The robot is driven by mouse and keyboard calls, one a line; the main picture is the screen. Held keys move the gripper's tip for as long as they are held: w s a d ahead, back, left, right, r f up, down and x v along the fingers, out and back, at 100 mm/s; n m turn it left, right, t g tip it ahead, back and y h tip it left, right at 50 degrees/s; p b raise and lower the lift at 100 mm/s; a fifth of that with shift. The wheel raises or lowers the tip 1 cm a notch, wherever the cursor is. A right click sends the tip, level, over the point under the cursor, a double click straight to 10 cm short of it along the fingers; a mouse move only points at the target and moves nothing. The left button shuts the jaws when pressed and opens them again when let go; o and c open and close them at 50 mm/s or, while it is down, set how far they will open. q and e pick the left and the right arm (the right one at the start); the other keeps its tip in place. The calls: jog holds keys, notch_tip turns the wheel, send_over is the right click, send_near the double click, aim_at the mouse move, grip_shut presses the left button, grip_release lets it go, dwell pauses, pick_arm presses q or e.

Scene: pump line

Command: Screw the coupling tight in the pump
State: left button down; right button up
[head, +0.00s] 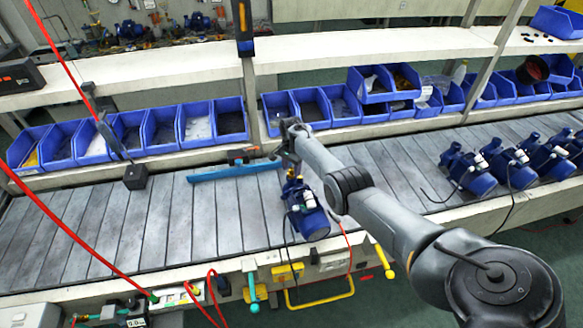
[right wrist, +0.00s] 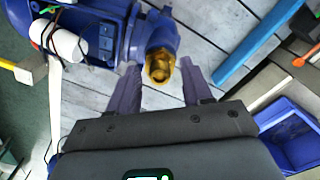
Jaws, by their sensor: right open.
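A blue pump (head: 308,218) stands on the slatted line in the middle of the head view, under the end of my right arm. In the right wrist view the pump (right wrist: 105,35) fills the upper left, with a white cylinder on its side. A brass-coloured coupling (right wrist: 160,66) sits at the end of the pump's round blue port. My right gripper (right wrist: 162,72) is open, its two fingers pointing at the port with the coupling between their tips. I see gaps beside the coupling, so the fingers do not look closed on it. My left gripper is not in view.
Several blue pumps (head: 510,165) stand on the line at the right. A blue bar (head: 235,172) lies behind the pump. Blue bins (head: 195,122) line the back shelf. A black block (head: 135,177) hangs at the left. The slats (head: 150,225) left of the pump are clear.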

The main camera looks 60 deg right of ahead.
jog(key=shift+n, duration=0.4)
jog(key=n, duration=0.3)
jog(key=shift+n, duration=0.3)
grip_shut()
dwell(0.4)
